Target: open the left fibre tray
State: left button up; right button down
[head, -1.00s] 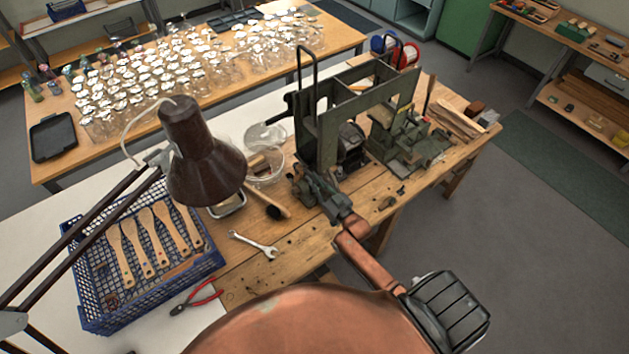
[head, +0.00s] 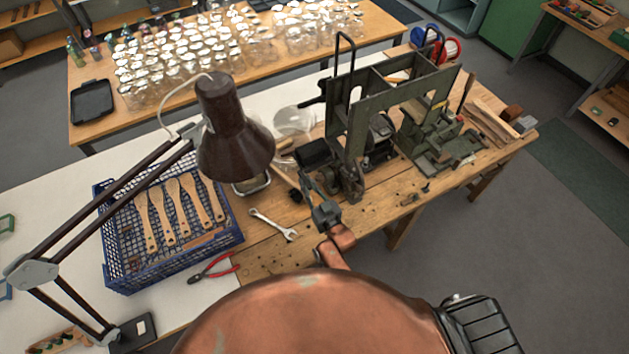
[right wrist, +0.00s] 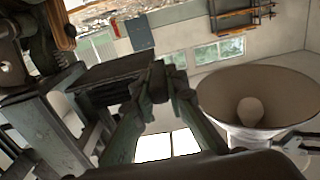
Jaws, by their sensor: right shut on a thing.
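The brush-tufting machine (head: 352,128) is a dark green frame on the wooden bench. A black box, the left fibre tray (head: 315,153), sticks out from the machine's left side. In the right wrist view the dark tray (right wrist: 112,82) is at the left of the fingers. My right gripper (head: 304,182) reaches in from the front, just in front of and below the tray. In the right wrist view its fingers (right wrist: 158,84) close on a small dark part beside the tray, apparently its handle. The exact contact is hard to see. My left gripper is not in view.
A brown desk lamp (head: 228,135) hangs close at the left of the tray. A blue crate (head: 120,272) of wooden brush bodies, a wrench (head: 272,224) and red pliers (head: 214,268) lie to the left. A clear round dish (head: 293,120) stands behind the tray.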

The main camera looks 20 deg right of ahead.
jog(key=c, duration=2.3)
grip_release()
jog(key=shift+s+a+f, duration=0.1)
jog(key=shift+a+f, duration=0.1)
jog(key=shift+a, duration=0.1)
jog(key=shift+o, duration=0.5)
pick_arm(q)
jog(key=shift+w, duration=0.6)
pick_arm(e)
jog(key=shift+d+r, duration=0.1)
jog(key=shift+r, duration=0.05)
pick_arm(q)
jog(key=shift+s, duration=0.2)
pick_arm(e)
jog(key=v, duration=1.2)
